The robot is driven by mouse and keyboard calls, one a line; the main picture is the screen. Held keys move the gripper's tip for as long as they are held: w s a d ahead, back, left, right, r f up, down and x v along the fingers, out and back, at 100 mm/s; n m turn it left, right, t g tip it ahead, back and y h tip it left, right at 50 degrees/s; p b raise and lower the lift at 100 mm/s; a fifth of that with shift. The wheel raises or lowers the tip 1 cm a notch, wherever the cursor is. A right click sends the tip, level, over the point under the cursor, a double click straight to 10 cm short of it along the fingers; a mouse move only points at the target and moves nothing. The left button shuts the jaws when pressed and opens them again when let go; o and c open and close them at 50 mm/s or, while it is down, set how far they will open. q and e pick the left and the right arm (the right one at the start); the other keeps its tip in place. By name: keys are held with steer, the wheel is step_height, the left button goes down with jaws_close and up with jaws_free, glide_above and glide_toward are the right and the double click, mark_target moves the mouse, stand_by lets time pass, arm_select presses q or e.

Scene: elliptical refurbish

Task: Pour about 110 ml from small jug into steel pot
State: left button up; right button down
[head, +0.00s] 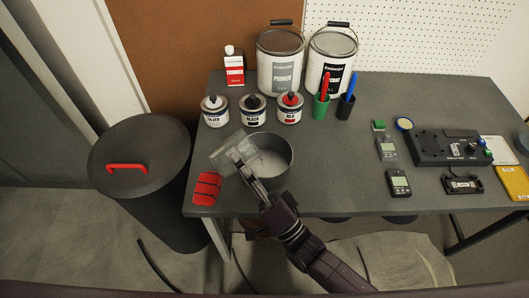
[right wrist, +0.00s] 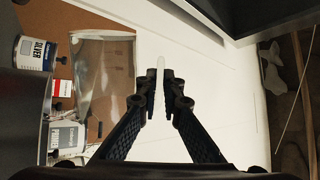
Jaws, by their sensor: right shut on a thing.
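The steel pot (head: 283,179) stands near the front edge of the table, left of its middle, with a pale surface inside. The small jug (head: 229,150) is clear and see-through. It is tilted in the air at the pot's upper left rim. My right gripper (head: 243,157) is shut on the jug's handle, above the pot's left side. In the right wrist view the fingertips (right wrist: 164,88) close around the pale handle strip, with the clear jug (right wrist: 103,75) to their left. I cannot tell the liquid level in the jug. My left gripper is not in view.
Silver (head: 215,111), black (head: 252,110) and red (head: 290,108) paint cans stand behind the pot. A red ridged item (head: 206,189) lies left of it. Large primer (head: 280,70) and topcoat (head: 330,65) cans stand behind. Small devices (head: 399,183) lie right; clear table lies between.

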steer(key=shift+w+d+f+m+t+h+b, duration=0.1)
steer(key=shift+w+d+m+t+h+b, duration=0.3)
steer(key=shift+d+m+t, duration=0.45)
steer(key=s+a+f+n+g+p, duration=0.5)
steer(key=a+f+n+g+p, duration=0.3)
steer(key=n, duration=1.1)
steer(key=shift+s+a+f+g, duration=0.35)
steer(key=shift+a+f+g, duration=0.3)
steer(key=shift+g, duration=0.4)
steer(key=shift+n, duration=0.25)
stand_by(0.4)
